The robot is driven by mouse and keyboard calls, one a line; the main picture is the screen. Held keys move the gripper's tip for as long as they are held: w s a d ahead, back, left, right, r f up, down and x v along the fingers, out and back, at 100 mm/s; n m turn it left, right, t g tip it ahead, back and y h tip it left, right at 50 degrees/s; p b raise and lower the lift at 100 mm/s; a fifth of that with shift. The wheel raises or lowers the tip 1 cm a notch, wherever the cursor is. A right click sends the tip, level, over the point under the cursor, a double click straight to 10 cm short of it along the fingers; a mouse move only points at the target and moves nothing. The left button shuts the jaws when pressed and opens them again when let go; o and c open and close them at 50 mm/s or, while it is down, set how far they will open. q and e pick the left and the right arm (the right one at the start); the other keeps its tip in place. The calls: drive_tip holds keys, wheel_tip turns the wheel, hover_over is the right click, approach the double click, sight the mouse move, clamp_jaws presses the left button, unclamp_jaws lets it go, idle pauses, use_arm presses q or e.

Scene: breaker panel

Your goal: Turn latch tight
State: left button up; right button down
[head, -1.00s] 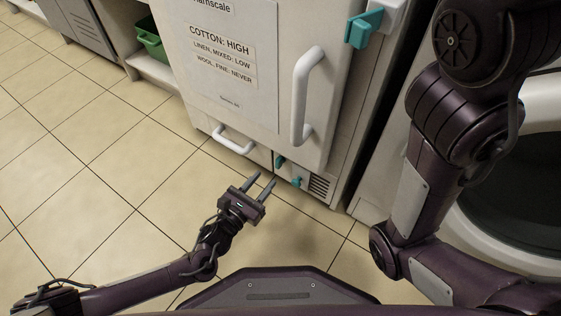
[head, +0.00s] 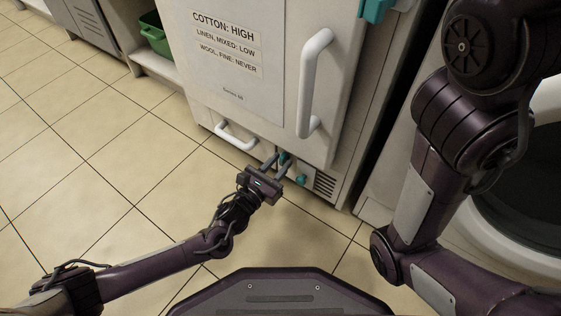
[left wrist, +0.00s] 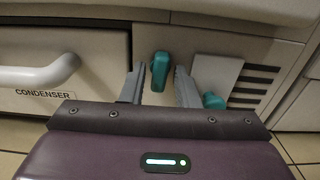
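A small teal latch (left wrist: 160,70) sits on the white panel low on the cabinet front, standing nearly upright with a slight tilt. In the head view the latch (head: 284,158) is partly hidden by my left gripper. My left gripper (head: 280,164) is open, with one finger on each side of the latch in the left wrist view; I cannot tell whether they touch it. A second teal knob (left wrist: 212,100) sits to the right and lower, beside the vent, partly behind the right finger. My right arm shows at the right of the head view, but its gripper is out of frame.
Left of the latch is a drawer marked CONDENSER with a white handle (head: 236,136). Above is the cabinet door with a large white handle (head: 314,84) and a teal catch (head: 374,9). A vent (head: 325,185) lies to the right. The tiled floor at left is clear.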

use_arm(q)
clamp_jaws()
drive_tip(key=shift+r+m+p, duration=0.1)
drive_tip(key=shift+m+p, duration=0.6)
drive_tip(key=shift+m, duration=1)
drive_tip(key=shift+m+p, duration=0.8)
drive_tip(key=shift+m, duration=1)
